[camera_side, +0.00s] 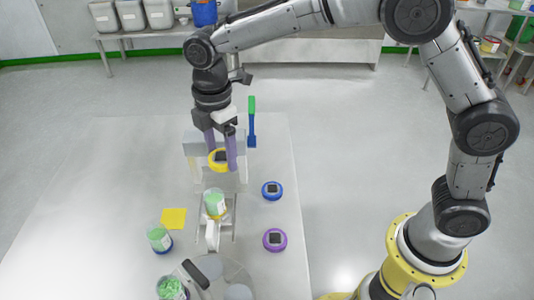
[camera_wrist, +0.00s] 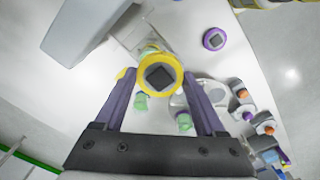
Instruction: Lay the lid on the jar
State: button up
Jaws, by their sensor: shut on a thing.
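A yellow lid (camera_side: 215,165) with a dark square knob is held between the purple fingers of my gripper (camera_side: 221,158). The lid (camera_wrist: 146,77) also shows between the fingertips (camera_wrist: 159,78) in the wrist view and looks roughly level. A clear jar (camera_side: 214,201) with green contents and a yellow band near its base stands upright on a light fixture. In the side view the lid appears above and behind this jar, with a visible gap. In the wrist view the lid hides part of what lies beneath it.
A blue lid (camera_side: 272,190) and a purple lid (camera_side: 275,239) lie to the right. Another green-filled jar (camera_side: 159,237) stands left, near a yellow square (camera_side: 173,218), and one (camera_side: 171,289) stands in front. A blue-green tool (camera_side: 251,125) is behind. The table's left part is clear.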

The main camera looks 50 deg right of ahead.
notch_tip(320, 180, down, 9)
jog(key=w+a, duration=0.2)
jog(key=shift+a, duration=0.3)
dwell(0.3)
jog(key=shift+f, duration=0.9)
dwell(2.1)
jog(key=o, duration=1.3)
jog(key=shift+c, duration=0.2)
jog(key=shift+r, duration=0.15)
notch_tip(320, 180, up, 8)
